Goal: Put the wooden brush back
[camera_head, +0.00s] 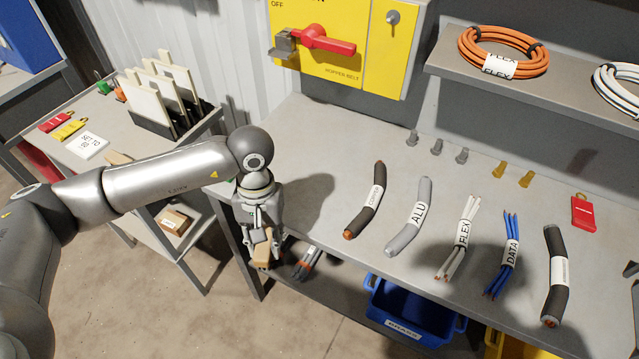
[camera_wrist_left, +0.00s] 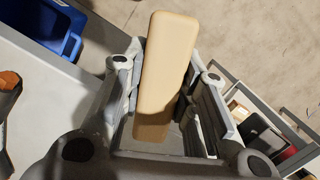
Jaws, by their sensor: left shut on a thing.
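My left gripper (camera_head: 262,248) is shut on the wooden brush (camera_head: 263,256), at the left front corner of the workbench (camera_head: 310,130). In the left wrist view the brush (camera_wrist_left: 165,75) is a plain, pale tan block standing up between the two fingers. Its bristles cannot be made out. In that view the floor shows behind it, and the bench lies to the left. My right gripper is not recognisable in any view.
On the bench lie several labelled cable pieces, among them one marked ALU (camera_head: 410,215), and a red tag (camera_head: 583,212). A blue bin (camera_head: 415,305) stands below the bench front. A side cart (camera_head: 60,115) with upright boards (camera_head: 165,85) stands at left; floor shows between.

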